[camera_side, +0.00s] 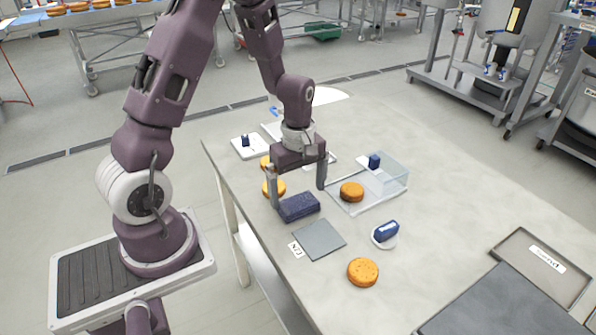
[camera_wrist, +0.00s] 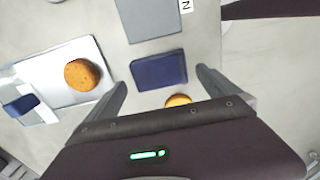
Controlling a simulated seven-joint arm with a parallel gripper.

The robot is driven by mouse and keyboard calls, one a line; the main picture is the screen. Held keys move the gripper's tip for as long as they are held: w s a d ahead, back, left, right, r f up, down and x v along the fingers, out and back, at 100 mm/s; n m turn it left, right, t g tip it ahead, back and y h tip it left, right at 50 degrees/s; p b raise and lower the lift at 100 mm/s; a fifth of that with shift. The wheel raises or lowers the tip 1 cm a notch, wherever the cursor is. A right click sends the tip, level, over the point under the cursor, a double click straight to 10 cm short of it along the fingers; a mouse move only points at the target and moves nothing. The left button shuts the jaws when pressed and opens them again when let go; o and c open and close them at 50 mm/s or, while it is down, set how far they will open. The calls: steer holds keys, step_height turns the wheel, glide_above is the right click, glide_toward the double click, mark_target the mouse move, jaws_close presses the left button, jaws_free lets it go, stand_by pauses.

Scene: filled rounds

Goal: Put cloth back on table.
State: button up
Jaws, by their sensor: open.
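The cloth (camera_side: 299,207) is a dark blue folded block lying on the table (camera_side: 430,220), beside a grey square mat with a white label (camera_side: 318,240). It also shows in the wrist view (camera_wrist: 159,69), just ahead of the fingertips. My gripper (camera_side: 298,197) is open and empty, pointing down over the cloth. In the side view its fingers stand near the two ends of the cloth. In the wrist view the fingers (camera_wrist: 162,79) lie to the left and right of the cloth. I cannot tell whether the fingertips touch the table.
A filled round (camera_side: 352,192) sits on a white board by a clear box (camera_side: 388,175). Another round (camera_side: 363,272) lies near the front, and two more are behind my gripper. A blue-handled tool (camera_side: 386,232) rests on a white disc. Grey trays (camera_side: 543,265) are at the right.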

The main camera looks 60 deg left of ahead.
step_height(320, 180, up, 8)
step_height(320, 180, up, 7)
steer(key=m+t, duration=0.2)
steer(key=m, duration=0.2)
glide_above(298, 203)
steer(key=s+d, duration=0.2)
steer(key=d, duration=0.2)
steer(key=s+d+r+m+t, duration=0.1)
steer(key=s+d+r+m, duration=0.2)
steer(key=s+m, duration=0.4)
steer(key=s+d+r+m+t, duration=0.2)
steer(key=s+d+r+m, duration=0.1)
steer(key=s+m, duration=0.3)
steer(key=shift+s+d+r+m+t, duration=0.3)
steer(key=shift+s+r+m, duration=0.1)
steer(key=shift+r, duration=0.45)
